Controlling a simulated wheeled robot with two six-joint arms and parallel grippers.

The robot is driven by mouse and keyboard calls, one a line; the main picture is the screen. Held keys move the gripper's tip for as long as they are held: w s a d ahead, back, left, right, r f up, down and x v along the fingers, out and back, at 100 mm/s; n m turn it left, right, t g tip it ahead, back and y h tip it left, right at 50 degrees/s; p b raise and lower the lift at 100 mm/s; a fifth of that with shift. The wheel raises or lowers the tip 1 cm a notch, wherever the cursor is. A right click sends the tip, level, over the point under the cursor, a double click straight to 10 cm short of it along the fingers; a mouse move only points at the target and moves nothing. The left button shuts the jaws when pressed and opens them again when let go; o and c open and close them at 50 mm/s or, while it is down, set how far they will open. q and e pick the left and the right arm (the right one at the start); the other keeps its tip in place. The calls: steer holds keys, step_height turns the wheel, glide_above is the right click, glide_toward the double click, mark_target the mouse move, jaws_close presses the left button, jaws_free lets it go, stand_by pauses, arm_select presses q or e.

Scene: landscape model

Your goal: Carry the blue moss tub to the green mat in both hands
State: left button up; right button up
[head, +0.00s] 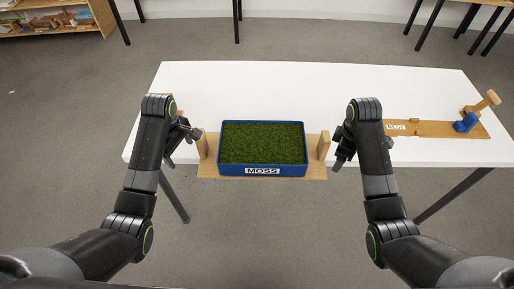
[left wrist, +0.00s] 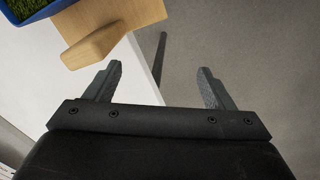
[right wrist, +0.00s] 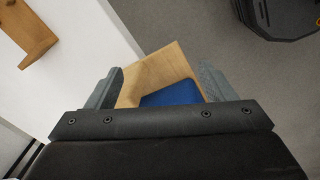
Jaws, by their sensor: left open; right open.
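The blue moss tub (head: 262,170), filled with green moss and labelled MOSS, sits on a wooden board (head: 230,178) at the table's front edge. An upright wooden handle stands at its left (head: 202,146) and another at its right (head: 323,146). My left gripper (head: 188,132) is open and empty, left of the left handle; in the left wrist view that handle (left wrist: 92,46) lies beyond the fingers. My right gripper (head: 342,148) is open beside the right handle; in the right wrist view wood (right wrist: 150,72) and blue tub (right wrist: 178,94) show between its fingers. I see no green mat.
The white table (head: 300,85) is clear behind the tub. At its right lies a wooden board (head: 440,128) labelled REST, with a blue block and wooden peg (head: 480,105). A shelf (head: 60,22) stands far back left.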

mark_target(200, 142)
arm_select(q)
steer(key=w+d+r+n+g, duration=0.1)
steer(key=w+d+r+n, duration=0.2)
steer(key=w+r+n, duration=0.2)
steer(key=w+r, duration=0.3)
steer(key=r, duration=0.2)
steer(key=shift+w+d+r, duration=0.15)
steer(key=shift+w+d, duration=0.25)
arm_select(e)
steer(key=w+a+r+n+g, duration=0.1)
steer(key=w+a+r+n, duration=0.2)
steer(key=w+r+n, duration=0.2)
steer(key=w+r, duration=0.3)
steer(key=r, duration=0.2)
steer(key=shift+w+a, duration=0.4)
arm_select(q)
step_height(200, 142, down, 17)
steer(key=shift+f, duration=0.2)
arm_select(e)
step_height(200, 142, down, 17)
steer(key=shift+f, duration=0.15)
arm_select(q)
steer(key=shift+c, duration=0.2)
arm_select(e)
steer(key=shift+c, duration=0.2)
arm_select(q)
jaws_close()
arm_select(e)
jaws_close()
